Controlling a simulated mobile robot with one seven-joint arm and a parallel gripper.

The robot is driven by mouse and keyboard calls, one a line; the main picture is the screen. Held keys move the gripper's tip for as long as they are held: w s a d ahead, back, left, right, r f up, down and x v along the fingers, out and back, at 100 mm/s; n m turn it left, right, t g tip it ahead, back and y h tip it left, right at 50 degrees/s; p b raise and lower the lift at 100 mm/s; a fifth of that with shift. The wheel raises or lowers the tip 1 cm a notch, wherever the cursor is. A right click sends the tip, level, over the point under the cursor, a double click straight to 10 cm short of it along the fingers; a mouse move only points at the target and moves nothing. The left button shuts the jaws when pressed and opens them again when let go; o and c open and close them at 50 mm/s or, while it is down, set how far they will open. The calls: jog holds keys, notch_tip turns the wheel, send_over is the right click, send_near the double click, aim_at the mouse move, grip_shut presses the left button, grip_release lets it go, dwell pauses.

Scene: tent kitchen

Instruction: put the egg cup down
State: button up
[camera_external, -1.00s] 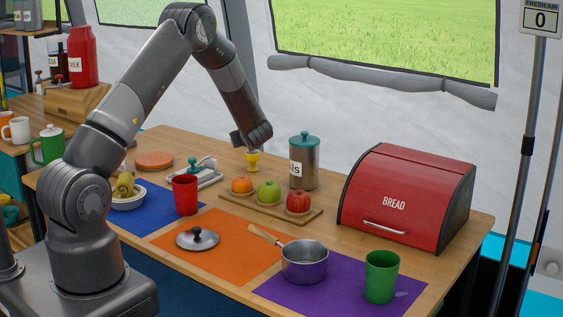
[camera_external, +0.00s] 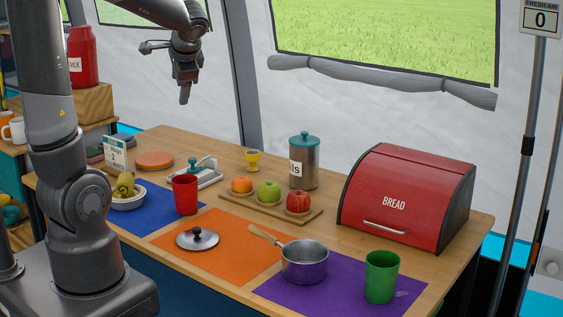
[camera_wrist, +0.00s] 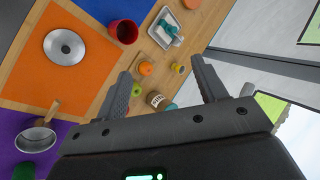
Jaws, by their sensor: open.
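My gripper (camera_external: 184,92) is raised high above the back left of the table, well apart from the egg cup. In the wrist view my gripper (camera_wrist: 163,88) has its two fingers wide apart with nothing between them.
The canister (camera_external: 304,165), a board with fruit (camera_external: 228,207) and the red bread box (camera_external: 405,200) stand nearby. A red cup (camera_external: 185,195), a white tray (camera_external: 207,178), a saucepan (camera_external: 305,264) and a green cup (camera_external: 381,277) are also on the table.

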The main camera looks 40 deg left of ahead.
jog(key=s+d+n+t+h, duration=0.1)
jog(key=s+d+n+h, duration=0.2)
jog(key=s+d, duration=0.2)
jog(key=s+d+r+n+h, duration=0.1)
jog(key=s+d+n+h, duration=0.1)
jog(key=s+d, duration=0.4)
jog(key=s+h, duration=0.1)
jog(key=s, duration=0.4)
jog(key=shift+d+n+t, duration=0.25)
jog(key=shift+n+t, duration=0.15)
